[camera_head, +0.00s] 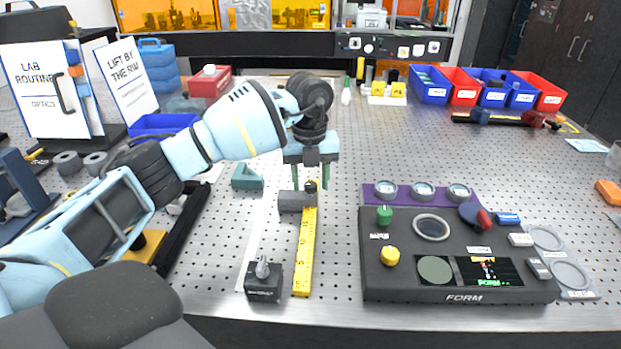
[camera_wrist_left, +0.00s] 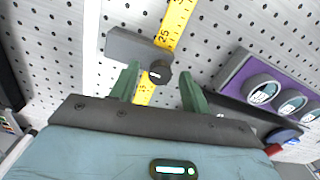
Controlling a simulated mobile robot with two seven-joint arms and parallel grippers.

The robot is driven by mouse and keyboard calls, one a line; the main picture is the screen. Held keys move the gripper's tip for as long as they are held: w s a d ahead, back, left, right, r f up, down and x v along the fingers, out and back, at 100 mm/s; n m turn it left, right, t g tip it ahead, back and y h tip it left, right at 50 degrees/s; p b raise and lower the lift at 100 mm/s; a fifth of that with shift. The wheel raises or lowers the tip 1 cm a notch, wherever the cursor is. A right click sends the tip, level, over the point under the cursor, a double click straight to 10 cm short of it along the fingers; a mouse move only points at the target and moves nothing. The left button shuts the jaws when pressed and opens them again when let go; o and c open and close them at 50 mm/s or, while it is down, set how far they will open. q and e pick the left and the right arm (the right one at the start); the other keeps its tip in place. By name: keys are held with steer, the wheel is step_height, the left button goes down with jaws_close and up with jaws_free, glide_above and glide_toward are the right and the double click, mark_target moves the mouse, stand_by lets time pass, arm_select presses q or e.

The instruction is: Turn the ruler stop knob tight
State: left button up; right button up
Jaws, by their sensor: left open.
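The ruler stop is a grey block (camera_head: 292,202) set across the yellow ruler (camera_head: 306,250). Its dark knob (camera_head: 311,186) sits on top at the ruler's far end. In the left wrist view the knob (camera_wrist_left: 158,73) is a dark round cap with a small light mark, beside the grey block (camera_wrist_left: 134,46). My left gripper (camera_head: 311,180) points down over the knob. Its green fingers are open, one on each side of the knob, with gaps visible in the left wrist view (camera_wrist_left: 160,85). My right gripper is not in view.
A dark console (camera_head: 375,275) labelled FORM, with knobs, gauges and screens, stands right of the ruler. A small dark block (camera_head: 264,284) with a metal knob is near the front edge. A green angled block (camera_head: 247,177) lies to the left. Red and blue bins line the back right.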

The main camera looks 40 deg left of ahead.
arm_select(q)
steer(key=c, duration=1)
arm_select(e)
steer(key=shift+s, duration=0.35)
arm_select(q)
steer(key=shift+m, duration=0.3)
steer(key=m+p, duration=0.1)
steer(key=m, duration=0.2)
steer(key=shift+r, duration=0.15)
steer(key=m+p, duration=0.1)
steer(key=m, duration=0.3)
steer(key=shift+m, duration=0.4)
steer(key=m, duration=0.4)
steer(key=shift+m, duration=0.3)
steer(key=shift+f+m, duration=0.2)
steer(key=shift+m, duration=2)
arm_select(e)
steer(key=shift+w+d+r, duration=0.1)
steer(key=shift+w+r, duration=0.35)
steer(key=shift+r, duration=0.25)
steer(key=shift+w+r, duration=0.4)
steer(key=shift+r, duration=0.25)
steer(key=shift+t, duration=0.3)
arm_select(q)
steer(key=o, duration=1)
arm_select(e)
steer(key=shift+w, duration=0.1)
